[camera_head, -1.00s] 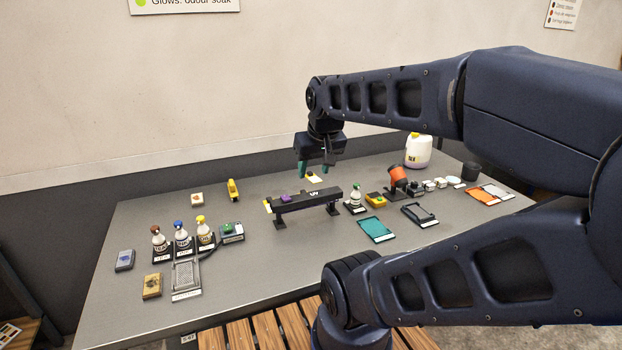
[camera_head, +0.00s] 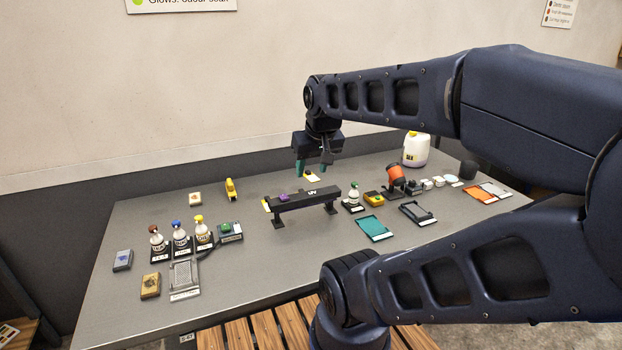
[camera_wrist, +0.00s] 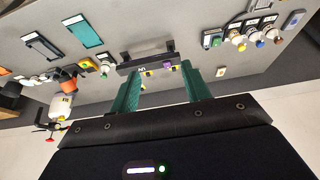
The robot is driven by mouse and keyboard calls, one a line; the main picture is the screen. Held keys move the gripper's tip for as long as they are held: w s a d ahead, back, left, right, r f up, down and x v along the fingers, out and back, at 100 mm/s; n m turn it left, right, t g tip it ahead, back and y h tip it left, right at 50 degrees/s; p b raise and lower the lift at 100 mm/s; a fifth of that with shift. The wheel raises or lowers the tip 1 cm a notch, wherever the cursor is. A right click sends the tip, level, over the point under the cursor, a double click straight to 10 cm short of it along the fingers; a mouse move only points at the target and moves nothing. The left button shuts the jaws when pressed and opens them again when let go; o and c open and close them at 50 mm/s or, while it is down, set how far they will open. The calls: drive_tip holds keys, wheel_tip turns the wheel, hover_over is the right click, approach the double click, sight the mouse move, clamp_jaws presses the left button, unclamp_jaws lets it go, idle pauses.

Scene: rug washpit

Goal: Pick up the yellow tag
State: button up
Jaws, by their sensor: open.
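A small pale yellow tag (camera_head: 312,178) lies on the grey table behind the black UV bar, with a small dark spot or piece on it. It also shows in the wrist view (camera_wrist: 149,73), between the fingers. My gripper (camera_head: 311,172) is open with its green fingers pointing down, above or close around the tag. The exact height gap cannot be told. In the wrist view my gripper (camera_wrist: 161,72) shows nothing held.
The UV bar (camera_head: 305,198) stands just in front of the tag, with a purple piece (camera_head: 284,198) on it. Bottles (camera_head: 180,239) stand front left; an orange device (camera_head: 395,175) and white jug (camera_head: 416,150) stand right.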

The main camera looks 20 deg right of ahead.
drive_tip(key=w+d+r, duration=0.1)
drive_tip(key=w+r, duration=0.3)
drive_tip(key=w, duration=0.4)
drive_tip(key=n+g, duration=0.1)
drive_tip(key=g, duration=0.4)
hover_over(309, 171)
wheel_tip(309, 171, down, 28)
drive_tip(key=f, duration=1.1)
drive_tip(key=shift+s+a, duration=0.2)
drive_tip(key=shift+c, duration=0.2)
